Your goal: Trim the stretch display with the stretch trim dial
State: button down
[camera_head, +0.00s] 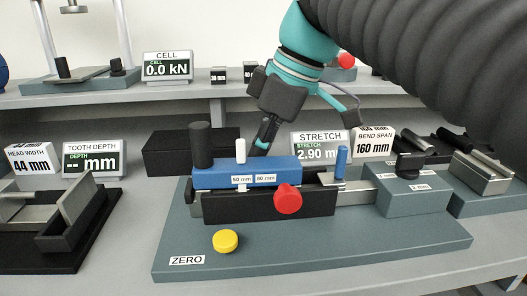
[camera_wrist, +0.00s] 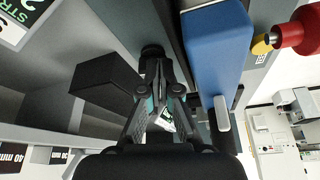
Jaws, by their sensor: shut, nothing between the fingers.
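The stretch display (camera_head: 318,146) stands behind the blue-topped fixture and reads 2.90, its unit partly cut off. No readable label marks the stretch trim dial. A red knob (camera_head: 288,198) sits on the fixture's front; a black knob (camera_head: 410,163) sits on the grey block at its right. My gripper (camera_head: 262,146) points down behind the blue block (camera_head: 215,176), left of the display, its tips partly hidden by the block. In the wrist view my gripper (camera_wrist: 159,88) is shut and empty, with a dark round post (camera_wrist: 153,52) beyond its fingertips.
A black box (camera_head: 170,155) lies left of my gripper. A black cylinder (camera_head: 200,145), a white peg (camera_head: 241,150) and a blue peg (camera_head: 341,160) rise from the fixture. A yellow button (camera_head: 225,241) sits by the ZERO label on the base plate. A shelf edge (camera_head: 170,97) runs behind.

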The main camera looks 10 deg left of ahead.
jog(key=v, duration=0.8)
jog(key=shift+n, duration=0.5)
jog(key=shift+b+x, duration=0.35)
jog(key=shift+x, duration=4.65)
jog(key=shift+w, duration=0.1)
